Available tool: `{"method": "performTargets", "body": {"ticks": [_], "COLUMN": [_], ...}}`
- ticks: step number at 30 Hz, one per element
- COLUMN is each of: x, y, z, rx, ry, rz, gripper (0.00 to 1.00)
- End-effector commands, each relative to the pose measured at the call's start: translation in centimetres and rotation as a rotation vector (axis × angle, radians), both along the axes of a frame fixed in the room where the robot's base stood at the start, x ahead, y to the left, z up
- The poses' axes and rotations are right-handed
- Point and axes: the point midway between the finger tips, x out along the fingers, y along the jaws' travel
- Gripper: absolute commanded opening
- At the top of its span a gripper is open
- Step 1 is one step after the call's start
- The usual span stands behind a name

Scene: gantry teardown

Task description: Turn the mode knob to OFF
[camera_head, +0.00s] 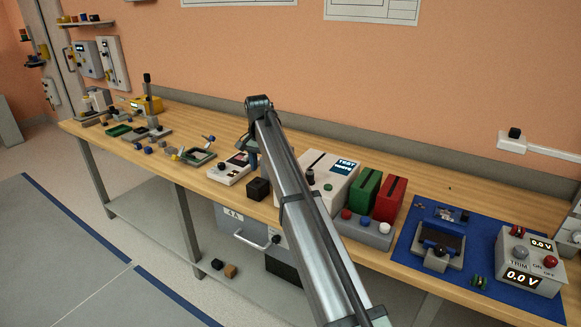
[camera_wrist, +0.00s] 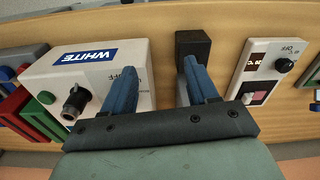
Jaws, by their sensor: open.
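A large white box (camera_head: 318,165) has an upright black knob (camera_head: 310,176); in the wrist view this knob (camera_wrist: 75,101) stands at the left, with partly covered lettering on the box near my left finger. A smaller white unit (camera_head: 229,177) has a dark round knob (camera_head: 222,164); in the wrist view this knob (camera_wrist: 283,63) has an OFF mark beside it. I cannot tell which one is the mode knob. My gripper (camera_wrist: 158,67) is open, its blue fingers apart between the two units, touching neither knob. In the head view my arm mostly hides it.
A black cube (camera_wrist: 193,43) sits beyond my right fingertip; it also shows in the head view (camera_head: 258,189). Green (camera_head: 364,188) and red (camera_head: 389,198) blocks stand right of the white box. A button strip (camera_head: 372,236) lies in front. Small parts cover the bench's left.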

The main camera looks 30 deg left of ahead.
Motion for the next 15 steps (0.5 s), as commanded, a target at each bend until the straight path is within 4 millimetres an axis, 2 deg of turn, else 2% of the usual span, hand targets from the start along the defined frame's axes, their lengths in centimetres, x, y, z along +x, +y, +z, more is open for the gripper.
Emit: {"method": "performTargets", "body": {"ticks": [1, 3, 6, 10, 15], "x": [1.8, 3.3, 4.9, 6.0, 6.4], "y": [-0.9, -2.4, -4.4, -6.0, -6.8], "z": [2.7, 5.6, 8.8, 11.3, 11.8], "rx": [0.003, 0.001, -0.002, -0.005, -0.007], "ry": [0.007, 0.022, 0.040, 0.054, 0.062], "rz": [-0.027, -0.056, -0.090, -0.117, -0.127], "gripper": [0.58, 0.58, 0.58, 0.58, 0.58]}}
